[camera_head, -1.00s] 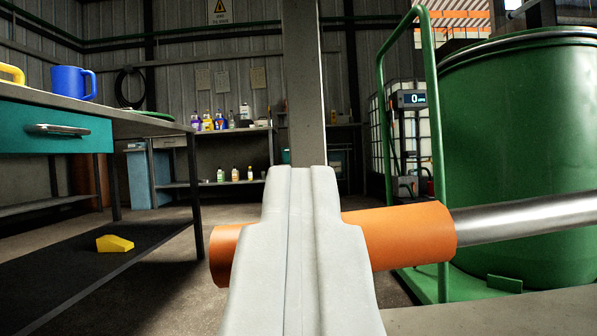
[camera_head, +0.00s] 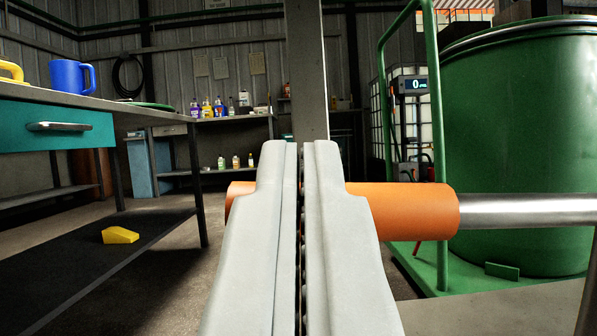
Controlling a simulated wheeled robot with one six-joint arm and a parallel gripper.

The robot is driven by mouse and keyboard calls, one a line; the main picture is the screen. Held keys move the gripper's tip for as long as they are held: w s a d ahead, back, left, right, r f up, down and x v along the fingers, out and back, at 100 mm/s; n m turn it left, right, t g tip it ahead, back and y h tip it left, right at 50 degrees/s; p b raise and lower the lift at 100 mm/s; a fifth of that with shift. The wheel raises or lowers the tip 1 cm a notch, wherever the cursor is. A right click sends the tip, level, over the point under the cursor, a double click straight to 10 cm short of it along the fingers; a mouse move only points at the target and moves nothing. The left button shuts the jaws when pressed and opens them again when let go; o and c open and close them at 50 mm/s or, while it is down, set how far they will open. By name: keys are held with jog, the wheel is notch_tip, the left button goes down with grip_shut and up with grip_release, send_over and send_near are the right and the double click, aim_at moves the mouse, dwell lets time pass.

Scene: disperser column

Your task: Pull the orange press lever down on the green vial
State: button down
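The orange press lever's handle (camera_head: 412,210) lies nearly level across the middle of the view. A bare metal rod (camera_head: 525,210) continues from its right end out of the picture. My gripper (camera_head: 302,150) points straight ahead, with its two pale fingers side by side. A narrow dark gap shows between them, so they are slightly open. The fingers hide the middle of the handle, which shows on both sides of them. I cannot tell whether they touch it. The green vial is not in view.
A large green drum (camera_head: 525,150) stands at the right behind the rod, beside a green rail frame (camera_head: 436,130). A workbench (camera_head: 110,103) with a blue mug (camera_head: 72,76) and a teal drawer (camera_head: 60,132) is at the left. A yellow block (camera_head: 120,235) lies on its lower shelf.

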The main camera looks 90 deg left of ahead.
jog(key=w+r+v, duration=0.1)
jog(key=v, duration=0.8)
jog(key=shift+s+d, duration=0.15)
jog(key=shift+d, duration=0.45)
